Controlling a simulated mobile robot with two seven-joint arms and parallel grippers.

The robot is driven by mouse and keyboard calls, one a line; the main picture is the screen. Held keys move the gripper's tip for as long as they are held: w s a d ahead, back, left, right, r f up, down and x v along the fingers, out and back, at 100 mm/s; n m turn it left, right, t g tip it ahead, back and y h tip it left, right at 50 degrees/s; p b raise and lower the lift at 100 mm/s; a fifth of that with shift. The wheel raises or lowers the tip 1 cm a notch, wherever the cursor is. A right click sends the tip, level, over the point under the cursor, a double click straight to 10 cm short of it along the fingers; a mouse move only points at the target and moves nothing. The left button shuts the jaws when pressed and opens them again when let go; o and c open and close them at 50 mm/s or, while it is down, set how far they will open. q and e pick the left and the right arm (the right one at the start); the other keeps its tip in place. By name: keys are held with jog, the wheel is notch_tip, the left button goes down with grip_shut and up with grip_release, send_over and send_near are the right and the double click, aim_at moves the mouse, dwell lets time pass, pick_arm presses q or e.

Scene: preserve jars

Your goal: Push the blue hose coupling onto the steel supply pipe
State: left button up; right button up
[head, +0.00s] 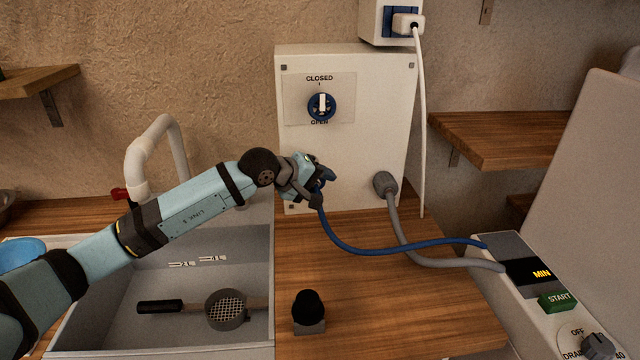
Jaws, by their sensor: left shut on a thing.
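My left gripper (318,182) is in front of the lower part of the white wall panel and is shut on the blue hose coupling (327,173). Only a small blue part of the coupling shows between the dark fingers. The blue hose (365,251) hangs from the gripper and curves right to the white machine. I cannot make out the steel supply pipe; the gripper may hide it. Whether the coupling touches a pipe cannot be told. My right gripper is not in view.
The white panel (360,150) carries a blue valve knob (321,105) marked CLOSED and OPEN. A grey hose (398,222) runs from the panel to the machine (540,290). A sink (250,335) with a strainer (228,309) lies left. A black-topped object (308,305) stands on the wooden counter (400,310).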

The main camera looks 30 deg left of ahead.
pick_arm(q)
jog(key=shift+b, duration=0.6)
dwell(0.6)
jog(key=shift+b, duration=0.55)
dwell(0.4)
jog(key=shift+w+a+b, duration=0.4)
jog(key=shift+w+a, duration=0.15)
jog(key=shift+w, duration=0.2)
jog(key=shift+w+a+b, duration=0.4)
jog(key=shift+w+a, duration=0.1)
jog(key=shift+w, duration=0.2)
dwell(0.5)
jog(key=o, duration=0.9)
jog(key=shift+w, duration=0.1)
jog(key=shift+c, duration=0.2)
